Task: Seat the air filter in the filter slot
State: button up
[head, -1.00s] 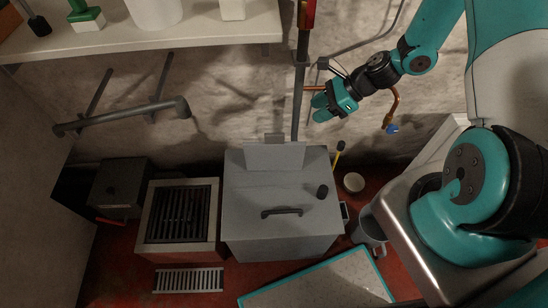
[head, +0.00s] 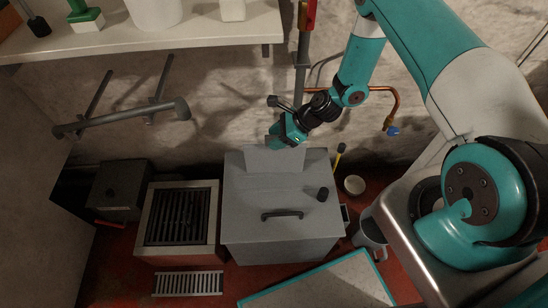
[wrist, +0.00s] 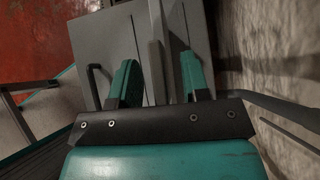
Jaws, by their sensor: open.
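A flat grey plate (head: 268,160), which looks like the air filter, stands upright at the back of the grey box (head: 250,215). Its lower part seems to be inside the box top, so I cannot see how deep it sits or the slot itself. My gripper (head: 284,138) is at the plate's top edge, in front of the wall. In the wrist view my gripper (wrist: 159,72) is open, with one teal finger on each side of the thin plate (wrist: 156,35). Gaps show between the fingers and the plate. The small top tab is hidden in the head view.
The box has a dark handle (head: 282,214) and a black knob (head: 323,194). A grate unit (head: 152,215) stands left of it. A copper pipe (head: 396,105) and grey conduit (head: 301,88) run along the wall. A shelf (head: 200,38) overhangs at upper left.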

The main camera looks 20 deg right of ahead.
jog(key=shift+w+a+f, duration=0.1)
jog(key=shift+a+f, duration=0.15)
jog(key=shift+f, duration=0.05)
grip_shut()
jog(key=shift+r, duration=0.15)
